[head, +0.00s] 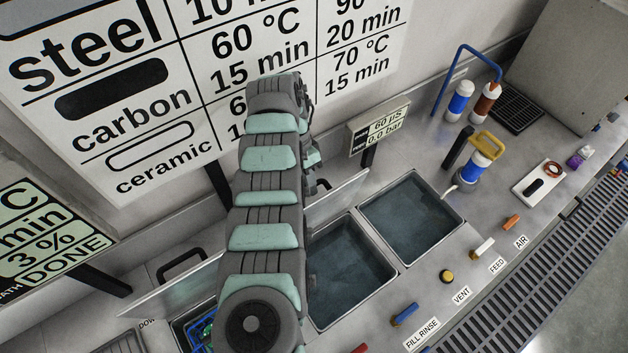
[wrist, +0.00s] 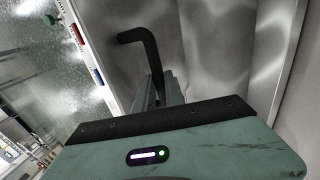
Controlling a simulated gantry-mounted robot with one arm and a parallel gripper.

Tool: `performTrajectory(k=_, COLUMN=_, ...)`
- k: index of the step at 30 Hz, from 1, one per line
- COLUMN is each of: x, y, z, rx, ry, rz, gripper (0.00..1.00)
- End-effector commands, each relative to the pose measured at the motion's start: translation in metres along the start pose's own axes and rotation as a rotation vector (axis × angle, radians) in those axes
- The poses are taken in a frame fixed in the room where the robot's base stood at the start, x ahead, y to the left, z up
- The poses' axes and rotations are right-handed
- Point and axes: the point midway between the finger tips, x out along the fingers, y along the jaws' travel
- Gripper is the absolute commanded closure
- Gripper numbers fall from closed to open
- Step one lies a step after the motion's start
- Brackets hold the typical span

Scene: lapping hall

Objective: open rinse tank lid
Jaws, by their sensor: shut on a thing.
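The rinse tank lid (head: 341,196) is a thin grey metal panel standing raised along the back edge of the middle tank (head: 350,265). Water shows in that open tank, partly behind my arm. The lid's black bar handle (wrist: 143,58) shows in the wrist view, bent at its upper end. My gripper (wrist: 164,92) is shut on this handle; the teal gripper body hides much of the grip. The lid's pale grey face fills the area behind the handle. In the head view my arm hides most of the gripper.
A water-filled tank (head: 411,220) stands open on the right. At left, another lid (head: 175,287) stands raised beside a tank with a basket (head: 200,332). Coloured levers line the front. A display (head: 379,127) and large wall signs stand behind.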

Motion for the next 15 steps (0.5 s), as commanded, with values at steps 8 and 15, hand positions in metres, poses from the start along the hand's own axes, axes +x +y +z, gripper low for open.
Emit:
performTrajectory(k=8, x=0.0017, y=-0.002, z=0.0074, rx=-0.009, ry=-0.006, rz=0.009, gripper=1.0)
performTrajectory(k=15, x=0.0014, y=-0.0019, z=0.0073, rx=-0.009, ry=-0.006, rz=0.009, gripper=0.83)
